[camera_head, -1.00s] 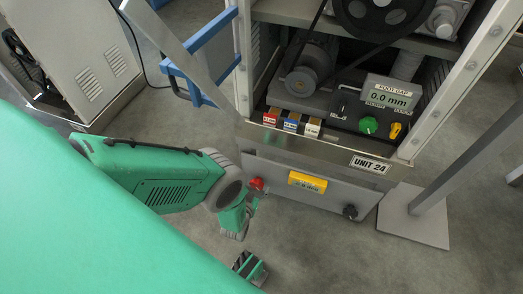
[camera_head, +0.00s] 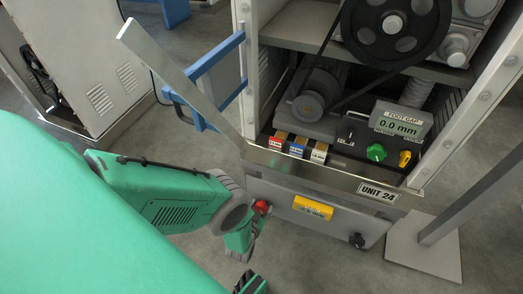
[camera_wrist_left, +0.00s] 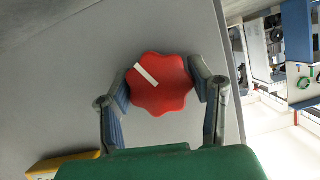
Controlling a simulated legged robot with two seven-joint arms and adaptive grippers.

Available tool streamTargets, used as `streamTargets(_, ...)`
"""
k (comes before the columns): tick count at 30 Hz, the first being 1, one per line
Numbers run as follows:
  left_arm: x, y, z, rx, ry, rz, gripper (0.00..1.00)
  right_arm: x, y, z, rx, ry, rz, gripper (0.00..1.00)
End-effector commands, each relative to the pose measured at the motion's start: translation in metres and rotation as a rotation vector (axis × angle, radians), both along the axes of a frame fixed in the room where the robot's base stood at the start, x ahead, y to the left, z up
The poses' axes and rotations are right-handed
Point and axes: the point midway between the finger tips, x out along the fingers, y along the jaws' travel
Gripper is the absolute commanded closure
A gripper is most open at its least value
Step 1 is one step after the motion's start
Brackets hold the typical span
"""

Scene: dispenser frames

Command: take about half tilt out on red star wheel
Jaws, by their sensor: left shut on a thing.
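The red star wheel (camera_wrist_left: 160,84) is a lobed knob with a white stripe, which slants toward the upper left in the left wrist view. The wheel (camera_head: 261,207) also shows small at the left end of the grey lower panel (camera_head: 283,204) in the head view. My left gripper (camera_wrist_left: 166,88) has its two fingers closed on opposite sides of the wheel. In the head view my left gripper (camera_head: 250,222) reaches the panel from the left, partly hidden by its own arm. My right gripper does not show clearly.
Above are a green knob (camera_head: 376,152), a yellow knob (camera_head: 405,158) and a "FOOT GAP" display (camera_head: 400,121) reading 0.0 mm. A blue handle frame (camera_head: 203,83) stands left of the machine.

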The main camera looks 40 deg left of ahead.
Motion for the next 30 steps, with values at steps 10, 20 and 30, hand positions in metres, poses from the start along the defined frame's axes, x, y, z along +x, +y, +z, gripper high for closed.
streamTargets(10, 0.0001, -0.0027, -0.0004, 0.320, 0.075, -0.001, 0.81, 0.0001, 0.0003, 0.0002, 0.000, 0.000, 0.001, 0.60)
streamTargets(20, 0.0006, -0.0032, -0.0002, 0.426, 0.103, -0.002, 0.81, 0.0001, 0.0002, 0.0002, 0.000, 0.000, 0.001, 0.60)
streamTargets(30, 0.0007, -0.0032, -0.0006, 0.425, 0.103, -0.004, 0.31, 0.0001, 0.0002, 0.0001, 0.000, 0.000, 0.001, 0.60)
